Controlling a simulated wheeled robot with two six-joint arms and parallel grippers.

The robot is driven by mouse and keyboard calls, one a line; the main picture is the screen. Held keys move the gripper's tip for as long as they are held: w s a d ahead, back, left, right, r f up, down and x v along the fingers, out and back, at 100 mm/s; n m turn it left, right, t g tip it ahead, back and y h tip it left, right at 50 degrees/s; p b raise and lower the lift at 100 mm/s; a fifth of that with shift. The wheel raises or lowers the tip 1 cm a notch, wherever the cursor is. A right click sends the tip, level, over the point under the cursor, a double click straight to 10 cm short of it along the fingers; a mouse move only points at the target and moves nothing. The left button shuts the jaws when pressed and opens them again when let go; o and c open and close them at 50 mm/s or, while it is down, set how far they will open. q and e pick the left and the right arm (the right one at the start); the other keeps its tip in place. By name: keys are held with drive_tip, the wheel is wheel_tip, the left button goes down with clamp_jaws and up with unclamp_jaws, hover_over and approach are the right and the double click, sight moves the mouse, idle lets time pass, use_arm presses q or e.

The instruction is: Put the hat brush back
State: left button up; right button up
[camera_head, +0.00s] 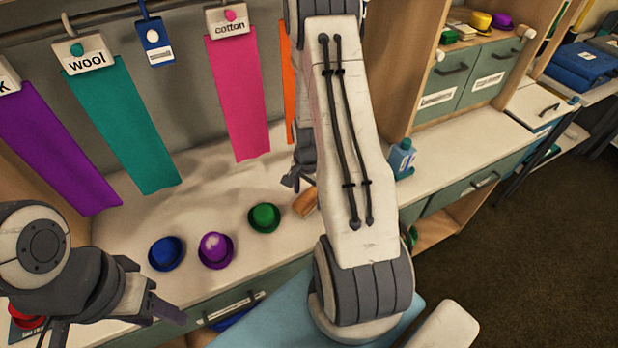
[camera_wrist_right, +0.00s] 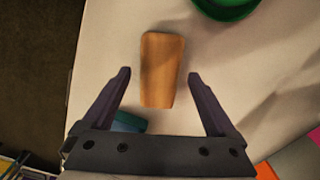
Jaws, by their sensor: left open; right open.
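The hat brush, a wooden block-shaped piece, seems to be the tan item (camera_head: 306,201) on the counter, partly hidden behind my right arm. In the right wrist view the wooden piece (camera_wrist_right: 161,68) lies just beyond and between the fingertips, not touching them. My right gripper (camera_wrist_right: 160,74) is open and empty above the counter; in the head view it shows only partly, left of my arm. My left gripper (camera_head: 118,325) is open and empty at the lower left, in front of the counter's edge.
Blue (camera_head: 166,252), purple (camera_head: 215,249) and green (camera_head: 264,217) hats sit in a row on the counter (camera_head: 190,217). Coloured cloth strips hang from a rail behind. A blue bottle (camera_head: 402,158) stands right of my arm. A red item (camera_head: 27,317) is at lower left.

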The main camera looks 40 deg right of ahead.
sight(308, 198)
wheel_tip(308, 198, up, 10)
drive_tip(key=shift+b, duration=0.4)
drive_tip(key=s+a+r+n, duration=0.1)
drive_tip(key=a+r+n, duration=0.35)
drive_tip(key=a, duration=0.45)
drive_tip(key=a+r+n, duration=0.3)
drive_tip(key=a+n, duration=0.3)
drive_tip(key=a, duration=0.3)
drive_tip(key=s+a+r+n, duration=0.2)
drive_tip(key=s+a+n, duration=0.4)
drive_tip(key=s, duration=0.1)
drive_tip(key=s+a+r+n+y, duration=0.1)
drive_tip(key=s+a+r+n, duration=0.2)
drive_tip(key=s+a+n, duration=0.3)
drive_tip(key=shift+s+a+n, duration=0.3)
drive_tip(key=shift+s+n, duration=0.25)
drive_tip(key=shift+s, duration=0.65)
drive_tip(key=shift+w, duration=0.1)
